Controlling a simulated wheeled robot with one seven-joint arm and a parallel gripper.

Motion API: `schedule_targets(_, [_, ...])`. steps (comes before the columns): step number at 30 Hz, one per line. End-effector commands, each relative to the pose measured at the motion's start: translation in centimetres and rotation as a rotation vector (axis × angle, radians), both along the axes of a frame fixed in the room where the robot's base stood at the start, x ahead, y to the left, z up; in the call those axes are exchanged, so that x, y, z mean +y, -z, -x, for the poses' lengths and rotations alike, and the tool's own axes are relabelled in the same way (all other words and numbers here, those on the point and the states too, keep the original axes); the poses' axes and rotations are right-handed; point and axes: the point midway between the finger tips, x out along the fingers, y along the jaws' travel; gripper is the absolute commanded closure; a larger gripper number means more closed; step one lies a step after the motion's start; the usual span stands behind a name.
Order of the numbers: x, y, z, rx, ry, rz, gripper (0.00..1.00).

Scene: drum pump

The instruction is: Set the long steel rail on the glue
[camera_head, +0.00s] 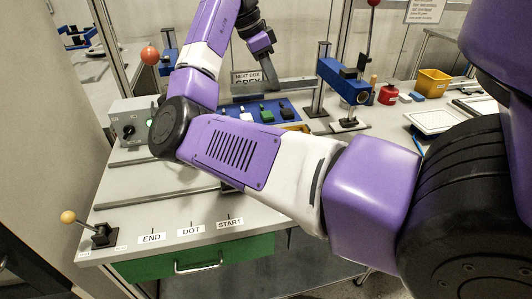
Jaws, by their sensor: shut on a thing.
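My gripper (264,46) is small and dark in the head view, at the top centre behind my bent arm. It is shut, with a grey metal bar (290,86) just below its fingers. The finger contact is too small to see clearly. My forearm hides much of the bench middle. No glue can be made out.
The pale bench (130,215) carries dark strips (160,193), a yellow-knobbed lever (85,230) and a control box (131,120). Behind stand a blue tray (233,113), a blue clamp on a post (343,82), a red pot (388,95) and a yellow bin (433,82).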

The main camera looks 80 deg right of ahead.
Motion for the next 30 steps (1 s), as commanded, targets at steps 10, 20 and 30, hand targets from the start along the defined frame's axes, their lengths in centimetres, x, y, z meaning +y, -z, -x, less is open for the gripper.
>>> schedule_targets(10, [0.0, 3.2, 0.0, 0.002, 0.000, 0.000, 1.00])
schedule_targets(20, [0.0, 10.6, 0.1, 0.006, 0.000, -0.002, 1.00])
schedule_targets(30, [0.1, 17.3, 0.0, 0.001, -0.001, -0.002, 1.00])
